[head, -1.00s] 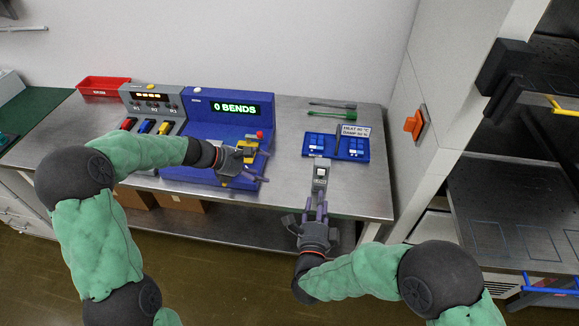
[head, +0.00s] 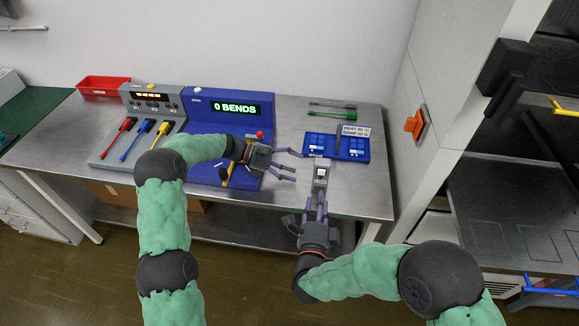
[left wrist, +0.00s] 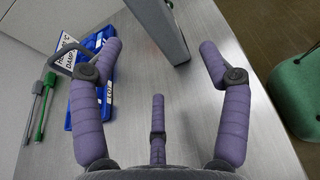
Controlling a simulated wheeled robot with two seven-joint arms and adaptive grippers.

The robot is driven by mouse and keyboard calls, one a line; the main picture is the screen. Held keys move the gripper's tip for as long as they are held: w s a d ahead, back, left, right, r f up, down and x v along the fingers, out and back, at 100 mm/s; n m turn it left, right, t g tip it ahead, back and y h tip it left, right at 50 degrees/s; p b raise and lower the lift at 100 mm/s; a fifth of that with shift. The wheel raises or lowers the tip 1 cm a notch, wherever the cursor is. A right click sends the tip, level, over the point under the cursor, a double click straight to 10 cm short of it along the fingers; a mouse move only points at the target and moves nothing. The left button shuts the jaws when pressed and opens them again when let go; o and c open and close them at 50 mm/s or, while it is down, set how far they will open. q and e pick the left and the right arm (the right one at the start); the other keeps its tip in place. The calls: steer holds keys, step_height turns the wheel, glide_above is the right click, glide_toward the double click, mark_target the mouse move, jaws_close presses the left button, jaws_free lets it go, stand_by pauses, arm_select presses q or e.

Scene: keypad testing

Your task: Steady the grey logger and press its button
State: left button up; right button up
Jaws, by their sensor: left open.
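The grey logger (head: 320,177) is a slim block with a pale panel, near the table's front edge on the right. Part of it shows at the top of the left wrist view (left wrist: 163,28). My right gripper (head: 315,209) has its fingers drawn in to about the logger's width, at its near end, and appears shut on it. Exact finger contact is too small to see. My left gripper (head: 297,166) is open and empty, its fingers spread, just left of the logger and apart from it. I cannot make out the button clearly.
A blue board with a small sign (head: 337,145) lies just behind the logger. Two slim tools (head: 332,110) lie farther back. The blue "0 BENDS" station (head: 200,106) and a grey rack of coloured-handled tools (head: 112,150) stand left. Bare table lies right of the logger.

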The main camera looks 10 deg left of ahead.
mark_target(321, 177)
arm_select(q)
steer(key=x, duration=1)
steer(key=c, duration=1.3)
arm_select(e)
jaws_close()
